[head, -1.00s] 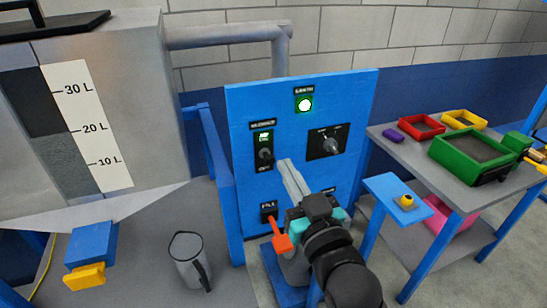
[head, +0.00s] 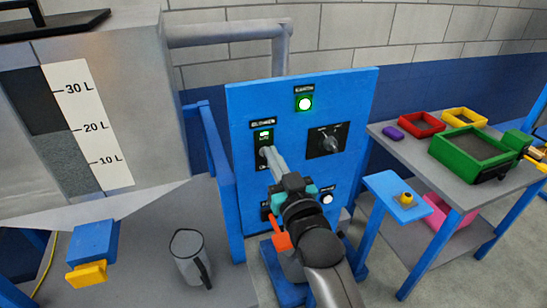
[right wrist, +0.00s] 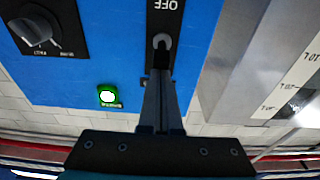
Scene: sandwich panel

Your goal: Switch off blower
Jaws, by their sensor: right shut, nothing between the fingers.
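The blue control panel (head: 355,100) stands in the middle of the head view. On its left side is a dark switch plate (head: 264,134) with a small lit green mark at its top. The same plate shows in the right wrist view with the word OFF (right wrist: 168,6). A grey knob (right wrist: 161,42) sits on it. My right gripper (head: 267,152) is shut and empty, its tips at this knob and partly covering it in the head view. In the right wrist view its tips (right wrist: 161,62) are right at the knob; whether they touch, I cannot tell. My left gripper is out of view.
A lit green lamp (head: 305,104) and a rotary selector (head: 330,143) are on the panel, with a white button (head: 327,198) lower down. A grey jug (head: 189,258) stands at left. A table (head: 405,150) with coloured trays is at right.

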